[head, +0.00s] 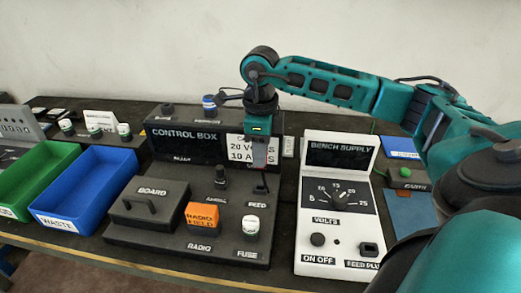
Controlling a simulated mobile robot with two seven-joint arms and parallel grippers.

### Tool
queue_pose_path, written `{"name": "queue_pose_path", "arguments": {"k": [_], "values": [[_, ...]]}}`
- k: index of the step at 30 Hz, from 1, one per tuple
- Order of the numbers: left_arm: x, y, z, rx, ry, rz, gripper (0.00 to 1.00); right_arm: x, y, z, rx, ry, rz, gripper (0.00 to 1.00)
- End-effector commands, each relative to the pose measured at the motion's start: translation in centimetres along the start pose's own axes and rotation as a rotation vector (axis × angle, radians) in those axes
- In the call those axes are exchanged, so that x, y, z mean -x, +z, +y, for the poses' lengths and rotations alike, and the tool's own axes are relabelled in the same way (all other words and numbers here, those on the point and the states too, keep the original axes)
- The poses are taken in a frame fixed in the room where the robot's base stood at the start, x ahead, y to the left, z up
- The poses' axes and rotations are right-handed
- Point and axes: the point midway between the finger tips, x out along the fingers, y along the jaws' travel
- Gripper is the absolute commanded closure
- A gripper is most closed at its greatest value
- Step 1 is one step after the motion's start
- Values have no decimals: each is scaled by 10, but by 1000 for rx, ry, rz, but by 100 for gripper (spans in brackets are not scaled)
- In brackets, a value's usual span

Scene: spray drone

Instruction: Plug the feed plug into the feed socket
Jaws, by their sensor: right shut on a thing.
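My right gripper (260,166) points down over the dark base of the control box (187,134), just behind the FEED label. It is shut on a small dark piece (260,188), which appears to be the feed plug. The feed socket by the FEED label is largely hidden under the gripper and this piece. I cannot tell whether the plug is seated in it or just above it. My left gripper is not in view.
An orange RADIO FIELD block (202,216), a white-topped fuse (252,228), a black knob (221,177) and a BOARD cover with handle (148,207) stand near the gripper. Blue WASTE (84,190) and green (38,178) bins are at left. A green button (405,172) is at right.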

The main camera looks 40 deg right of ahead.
Motion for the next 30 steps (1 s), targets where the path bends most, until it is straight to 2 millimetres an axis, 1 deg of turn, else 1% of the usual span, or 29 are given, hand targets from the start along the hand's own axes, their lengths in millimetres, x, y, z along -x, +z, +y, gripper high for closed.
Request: {"name": "queue_pose_path", "arguments": {"k": [1, 12, 15, 19, 30], "values": [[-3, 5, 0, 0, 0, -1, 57, -7, 0, 0, 0, 1, 1, 100], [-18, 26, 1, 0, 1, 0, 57, -41, 0, 0, 0, 1, 0, 100], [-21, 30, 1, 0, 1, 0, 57, -48, 0, 0, 0, 1, 0, 100], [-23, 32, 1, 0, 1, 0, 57, -52, 0, 0, 0, 0, 0, 100], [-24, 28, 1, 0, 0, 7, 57, -52, 0, 0, 0, 0, 0, 100]]}}
